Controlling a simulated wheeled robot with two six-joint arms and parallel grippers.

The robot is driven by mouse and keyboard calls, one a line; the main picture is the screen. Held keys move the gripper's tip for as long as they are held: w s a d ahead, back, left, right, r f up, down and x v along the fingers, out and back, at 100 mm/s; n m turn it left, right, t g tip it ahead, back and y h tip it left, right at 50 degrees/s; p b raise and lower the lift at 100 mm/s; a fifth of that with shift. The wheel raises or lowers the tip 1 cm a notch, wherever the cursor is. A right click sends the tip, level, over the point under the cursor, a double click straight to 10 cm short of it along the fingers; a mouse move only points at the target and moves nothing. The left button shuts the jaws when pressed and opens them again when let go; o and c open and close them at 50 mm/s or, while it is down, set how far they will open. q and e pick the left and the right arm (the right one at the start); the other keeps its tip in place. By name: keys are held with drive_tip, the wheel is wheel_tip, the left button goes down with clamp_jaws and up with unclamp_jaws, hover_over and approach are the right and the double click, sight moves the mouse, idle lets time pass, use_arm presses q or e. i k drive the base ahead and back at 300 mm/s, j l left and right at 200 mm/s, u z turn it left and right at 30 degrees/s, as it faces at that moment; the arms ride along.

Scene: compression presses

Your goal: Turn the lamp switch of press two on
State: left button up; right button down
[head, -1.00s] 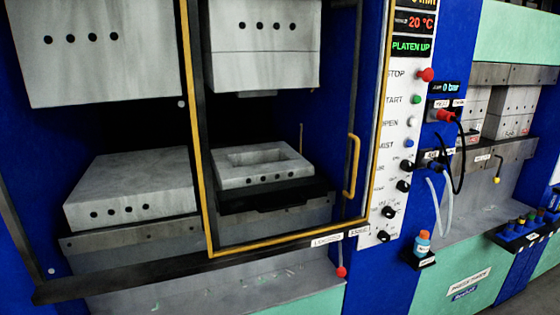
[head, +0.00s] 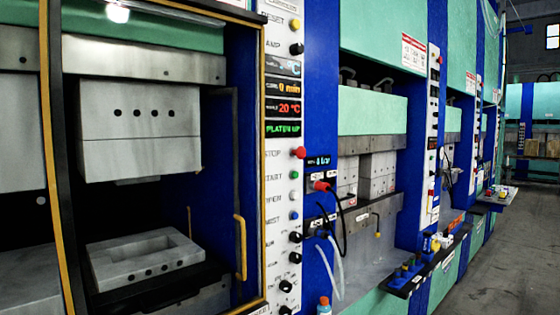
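The nearest press has a white control panel (head: 269,202) on its right post. Near the panel's top, a label reading "AMP", its start unclear, sits beside a black knob (head: 297,49). I cannot tell from the knob which way it is set. A yellow button (head: 295,24) labelled "RESET" is just above it. A bright light (head: 118,11) shows at the top left of this press. No press number is legible. Neither of my grippers is in view.
A red stop button (head: 299,153) and several other buttons and knobs line the panel. A yellow-handled door frame (head: 240,247) stands left of it. More presses, a shelf of small items (head: 405,283) and hoses are to the right. The grey floor (head: 502,255) is clear at far right.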

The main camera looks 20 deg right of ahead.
sight(295, 49)
drive_tip(key=l+u, duration=0.1)
drive_tip(key=u, duration=0.25)
drive_tip(key=l+u, duration=0.4)
drive_tip(key=l, duration=0.45)
drive_tip(key=k+l+u, duration=0.1)
drive_tip(key=l+u, duration=0.3)
drive_tip(key=l, duration=0.5)
